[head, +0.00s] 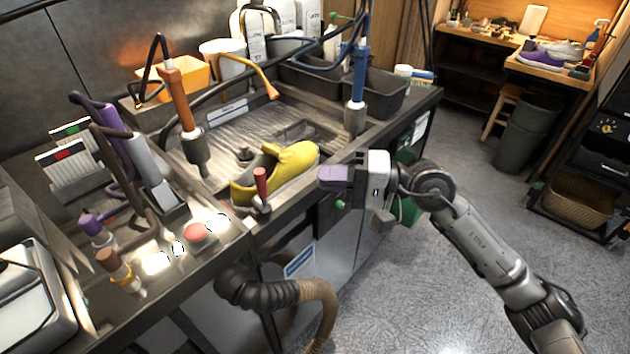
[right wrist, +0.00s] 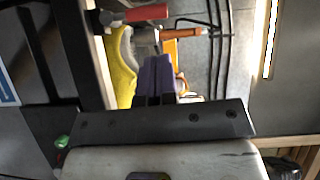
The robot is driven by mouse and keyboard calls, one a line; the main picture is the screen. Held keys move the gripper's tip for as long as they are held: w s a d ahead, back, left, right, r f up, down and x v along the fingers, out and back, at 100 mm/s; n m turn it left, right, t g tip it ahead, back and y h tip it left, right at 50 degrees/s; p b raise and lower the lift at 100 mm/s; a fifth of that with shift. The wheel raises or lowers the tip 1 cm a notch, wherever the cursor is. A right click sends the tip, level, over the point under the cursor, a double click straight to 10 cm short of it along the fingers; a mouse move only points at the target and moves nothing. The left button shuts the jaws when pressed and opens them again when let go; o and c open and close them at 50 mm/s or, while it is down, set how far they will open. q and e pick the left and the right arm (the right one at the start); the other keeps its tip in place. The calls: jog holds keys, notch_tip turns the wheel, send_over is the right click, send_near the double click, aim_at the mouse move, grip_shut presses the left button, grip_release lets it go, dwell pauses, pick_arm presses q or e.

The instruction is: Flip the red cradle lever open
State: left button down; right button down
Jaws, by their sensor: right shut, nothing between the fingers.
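The red cradle lever (head: 261,183) stands upright on a small metal mount at the front edge of the sink bench, beside a yellow sneaker (head: 275,174) lying in the cradle. My right gripper (head: 322,178) has purple fingers and is shut and empty. It is to the right of the lever, apart from it, in front of the bench edge. In the right wrist view the lever (right wrist: 147,13) shows at the top, the sneaker (right wrist: 122,65) lies left of the purple fingers (right wrist: 156,78), and the fingers are together. My left gripper is not in view.
Orange (head: 179,95) and blue (head: 359,75) hose-fed tools stand upright at the basin. A red button (head: 201,232) and several bottles sit on the left counter. A ribbed black hose (head: 250,289) hangs below the front edge. The floor on the right is open.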

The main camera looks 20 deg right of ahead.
jog(key=shift+s+d, duration=0.35)
jog(key=shift+d, duration=0.2)
